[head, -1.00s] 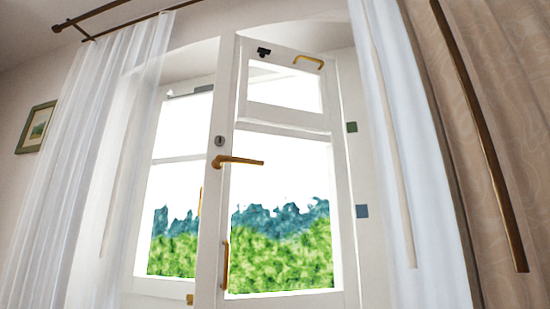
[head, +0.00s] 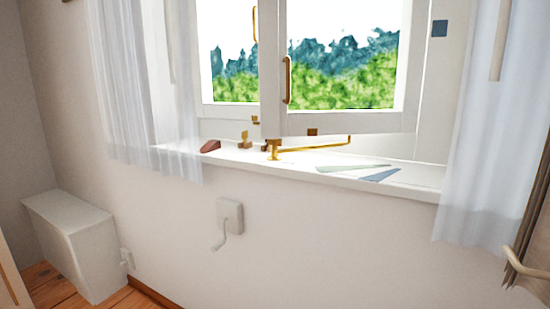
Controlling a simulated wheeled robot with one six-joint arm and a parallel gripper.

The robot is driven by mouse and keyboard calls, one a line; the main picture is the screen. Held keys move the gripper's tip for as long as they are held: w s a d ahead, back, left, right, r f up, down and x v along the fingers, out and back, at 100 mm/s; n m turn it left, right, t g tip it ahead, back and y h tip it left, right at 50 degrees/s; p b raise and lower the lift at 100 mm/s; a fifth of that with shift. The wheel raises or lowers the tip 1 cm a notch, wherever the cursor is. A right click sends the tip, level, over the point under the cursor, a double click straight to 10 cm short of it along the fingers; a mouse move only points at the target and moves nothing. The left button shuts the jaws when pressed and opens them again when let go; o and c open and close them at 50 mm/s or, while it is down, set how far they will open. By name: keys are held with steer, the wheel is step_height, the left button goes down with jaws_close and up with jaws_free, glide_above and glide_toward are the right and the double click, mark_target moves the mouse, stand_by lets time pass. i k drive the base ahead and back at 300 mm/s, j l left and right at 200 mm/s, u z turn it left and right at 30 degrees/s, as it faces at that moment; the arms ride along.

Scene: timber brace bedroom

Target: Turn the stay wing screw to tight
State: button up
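The brass window stay (head: 315,146) lies low over the sill, a thin bar running from a brass fitting (head: 274,149) at its left toward a bracket under the open window sash (head: 345,122). The wing screw is too small to make out for sure; it may be part of the fitting at the stay's left end. The sash stands open into the room, with a brass pull handle (head: 287,80) on its left edge. My gripper is not in view.
The sill (head: 410,184) holds a dark red wedge (head: 210,146) and flat papers (head: 355,169). Sheer curtains (head: 145,85) hang on both sides. A wall box with a crank (head: 230,218) is below, and a white cabinet (head: 80,235) stands at left. The wall below the sill is mostly clear.

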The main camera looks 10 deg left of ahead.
mark_target(274, 143)
steer(key=i+j, duration=0.2)
steer(key=j, duration=0.2)
steer(key=i+j, duration=0.45)
steer(key=j, duration=0.3)
